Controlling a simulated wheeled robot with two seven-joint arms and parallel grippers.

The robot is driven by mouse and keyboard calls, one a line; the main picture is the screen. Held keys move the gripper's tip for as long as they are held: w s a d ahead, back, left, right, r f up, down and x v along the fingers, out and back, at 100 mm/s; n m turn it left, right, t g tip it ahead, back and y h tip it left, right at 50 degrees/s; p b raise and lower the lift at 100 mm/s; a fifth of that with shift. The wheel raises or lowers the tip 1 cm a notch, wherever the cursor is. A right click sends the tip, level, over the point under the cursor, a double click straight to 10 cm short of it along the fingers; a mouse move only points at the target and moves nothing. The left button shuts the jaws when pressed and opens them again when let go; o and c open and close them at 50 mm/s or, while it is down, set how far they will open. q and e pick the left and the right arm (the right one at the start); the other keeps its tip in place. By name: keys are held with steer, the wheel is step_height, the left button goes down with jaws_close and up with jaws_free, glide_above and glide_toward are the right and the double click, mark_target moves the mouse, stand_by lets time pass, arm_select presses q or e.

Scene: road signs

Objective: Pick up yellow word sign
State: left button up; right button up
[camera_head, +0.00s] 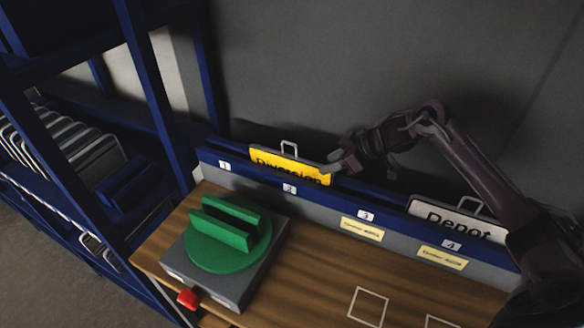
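The yellow word sign (291,167), which reads "Diversion", stands in the blue slotted rack (335,194) between the labels 1 and 2 and the wall. A wire handle loop rises above its top edge, and its lower part is hidden by the rack. My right gripper (340,166) is at the sign's right end, with its arm coming in from the right. Its fingers are dark and small, so I cannot tell whether they are open or touch the sign. My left gripper is not in view.
A white "Depot" sign (455,222) stands in the rack at right, near label 4. A green slotted holder (228,238) on a grey box with a red button (188,298) sits on the wooden table (318,268). Blue shelving (150,80) stands at left. The table's middle is clear.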

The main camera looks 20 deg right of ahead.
mark_target(318, 164)
steer(key=shift+w+a+f, duration=0.2)
steer(key=shift+w+a, duration=0.05)
steer(key=shift+a, duration=0.05)
steer(key=p+x, duration=0.1)
steer(key=x, duration=0.1)
steer(key=p+x, duration=0.2)
steer(key=x, duration=0.1)
steer(key=shift+w+a, duration=0.2)
steer(key=shift+w, duration=0.35)
steer(key=shift+w+a+f, duration=0.15)
steer(key=shift+w+f, duration=0.05)
steer(key=shift+f, duration=0.1)
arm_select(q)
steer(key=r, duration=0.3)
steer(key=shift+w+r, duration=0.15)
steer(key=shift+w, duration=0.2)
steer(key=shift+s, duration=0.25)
arm_select(e)
jaws_close()
